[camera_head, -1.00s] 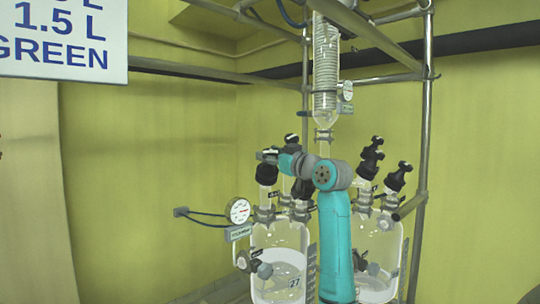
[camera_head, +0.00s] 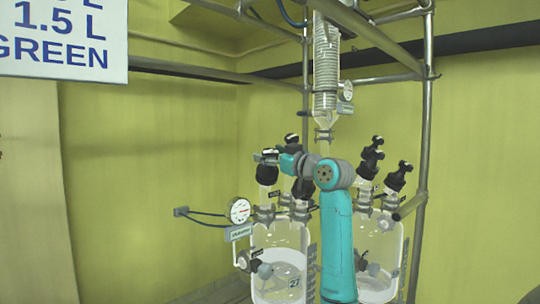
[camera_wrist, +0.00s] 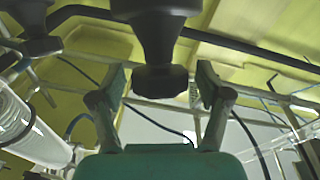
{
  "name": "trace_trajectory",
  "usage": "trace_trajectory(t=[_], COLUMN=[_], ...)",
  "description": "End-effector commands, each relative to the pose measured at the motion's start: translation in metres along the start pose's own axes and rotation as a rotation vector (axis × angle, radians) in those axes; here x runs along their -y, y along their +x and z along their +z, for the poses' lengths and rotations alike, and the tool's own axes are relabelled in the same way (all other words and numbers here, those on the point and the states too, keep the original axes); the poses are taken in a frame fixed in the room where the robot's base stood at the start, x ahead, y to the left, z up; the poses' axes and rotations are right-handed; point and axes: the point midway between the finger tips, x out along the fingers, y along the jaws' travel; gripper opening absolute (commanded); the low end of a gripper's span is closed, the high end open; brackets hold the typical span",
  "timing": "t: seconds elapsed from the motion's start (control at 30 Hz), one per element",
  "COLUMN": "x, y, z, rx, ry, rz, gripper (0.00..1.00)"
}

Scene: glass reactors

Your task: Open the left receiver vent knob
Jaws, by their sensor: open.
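The left receiver (camera_head: 270,290) is a glass vessel with pale liquid at the lower middle of the head view, partly behind my arm. Black knobs stand on its top. The front left knob (camera_head: 266,173) is right by my gripper (camera_head: 263,157); no label tells me which knob is the vent. In the wrist view my gripper (camera_wrist: 160,78) is open, its two fingers on either side of a black knob (camera_wrist: 160,82). The knob's end hangs between the fingers with a gap on both sides. Contact is not visible.
A second glass receiver (camera_head: 377,285) with black knobs (camera_head: 398,176) stands to the right. A pressure gauge (camera_head: 239,210) sits at the left receiver's left. A coiled condenser (camera_head: 326,65) and metal frame (camera_head: 427,90) rise above. Free room lies left.

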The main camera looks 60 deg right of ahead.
Motion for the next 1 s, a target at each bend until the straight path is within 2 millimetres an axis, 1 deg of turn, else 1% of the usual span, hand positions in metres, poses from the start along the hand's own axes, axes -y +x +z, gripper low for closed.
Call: trace_trajectory(t=[0.17,0.4,0.5,0.67,1.0], x=[-0.002,-0.001,-0.001,0.0,0.0], y=[-0.02,-0.057,-0.067,-0.073,-0.073], z=[0.0,0.0,0.0,0.001,0.001], rx=[-0.001,0.0,-0.001,0.001,0.0], ry=[-0.001,-0.001,-0.001,0.0,0.0], rz=[0.004,0.002,0.002,0.001,0.0], gripper=[0.76,0.76,0.76,0.76,0.76])
